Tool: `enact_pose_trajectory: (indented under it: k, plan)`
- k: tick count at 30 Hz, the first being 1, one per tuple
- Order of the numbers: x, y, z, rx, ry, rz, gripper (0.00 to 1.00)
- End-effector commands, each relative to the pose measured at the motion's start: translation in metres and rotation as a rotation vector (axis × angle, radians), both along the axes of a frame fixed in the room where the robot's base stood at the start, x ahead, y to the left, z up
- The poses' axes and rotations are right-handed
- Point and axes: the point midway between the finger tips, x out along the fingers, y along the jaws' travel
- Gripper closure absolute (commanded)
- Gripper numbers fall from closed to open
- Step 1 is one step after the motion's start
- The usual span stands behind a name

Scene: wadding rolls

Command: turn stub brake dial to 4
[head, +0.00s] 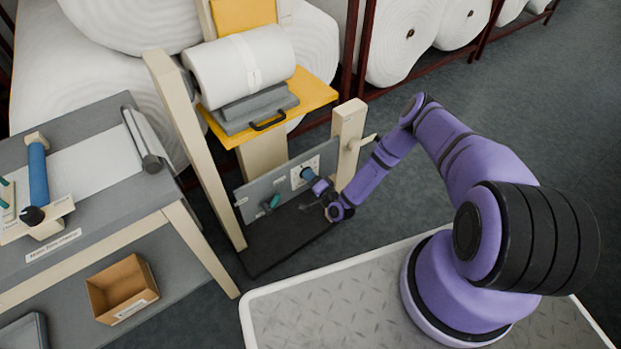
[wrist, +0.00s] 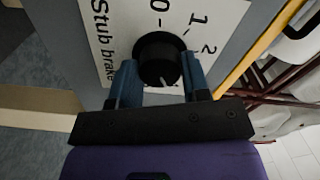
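The stub brake dial (wrist: 158,58) is a round black knob on a white scale plate (wrist: 115,22) in the wrist view. A pale mark on it points down and slightly right in that view. The plate shows "Stub brake", 0, 1 and 2; higher numbers are hidden behind my fingers or out of view. My gripper (wrist: 160,70) has its blue fingers on both sides of the knob, apparently touching it. In the head view my gripper (head: 310,178) is at the white plate (head: 298,168) on the grey panel, hiding the dial.
The grey panel (head: 250,193) also carries a teal knob (head: 271,202) left of my gripper. A cream post (head: 347,142) with a lever stands just right. A wadding roll (head: 240,66) rests above on a yellow shelf (head: 312,95). A workbench (head: 100,210) is at left.

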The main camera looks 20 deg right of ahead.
Motion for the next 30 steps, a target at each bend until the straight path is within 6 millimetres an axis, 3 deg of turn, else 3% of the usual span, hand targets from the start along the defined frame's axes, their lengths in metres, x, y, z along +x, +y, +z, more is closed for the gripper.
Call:
enact_pose_trajectory:
  k: [1, 3, 14, 30]
  plan:
    - [-0.001, -0.001, -0.001, -0.001, 0.003, 0.000, 0.48]
    - [-0.001, 0.000, -0.001, -0.001, 0.003, 0.000, 0.32]
    - [-0.004, -0.002, -0.001, -0.001, 0.002, -0.001, 0.32]
    - [-0.087, -0.029, -0.001, 0.000, 0.003, 0.000, 0.32]
